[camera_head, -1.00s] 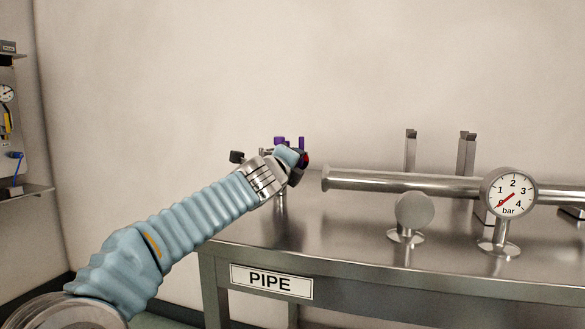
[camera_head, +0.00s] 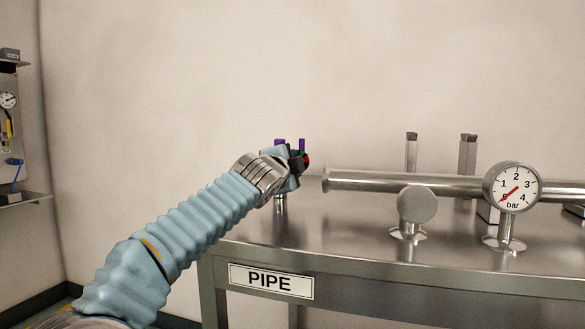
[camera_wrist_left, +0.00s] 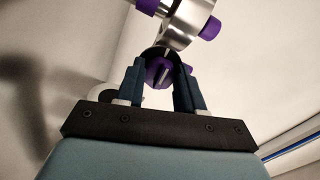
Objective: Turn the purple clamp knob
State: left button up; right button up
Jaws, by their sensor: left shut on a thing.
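The purple clamp knob (camera_wrist_left: 158,72) sits between the two dark fingers of my left gripper (camera_wrist_left: 162,75) in the left wrist view. The gripper is shut on it. A metal clamp body (camera_wrist_left: 180,28) rises just beyond the knob, with more purple parts (camera_wrist_left: 210,28) at its sides. In the head view my left gripper (camera_head: 294,163) is at the left end of the table, and purple clamp parts (camera_head: 279,143) show just behind it. The wrist hides most of the clamp there. My right gripper is not in view.
A steel table (camera_head: 350,250) with a PIPE label (camera_head: 271,281) carries a long horizontal pipe (camera_head: 390,182) to the right of my gripper. A pressure gauge (camera_head: 513,187) and a round metal disc on a stand (camera_head: 417,205) stand in front of it. A wall panel (camera_head: 10,130) is at far left.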

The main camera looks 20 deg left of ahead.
pick_arm(q)
jog(key=shift+n, duration=0.3)
jog(key=o, duration=0.8)
jog(key=shift+f, duration=0.1)
jog(key=shift+c, duration=0.2)
jog(key=shift+s+b, duration=0.3)
jog(key=s+b, duration=0.4)
jog(key=s, duration=0.8)
jog(key=shift+a, duration=0.2)
jog(key=shift+s, duration=0.6)
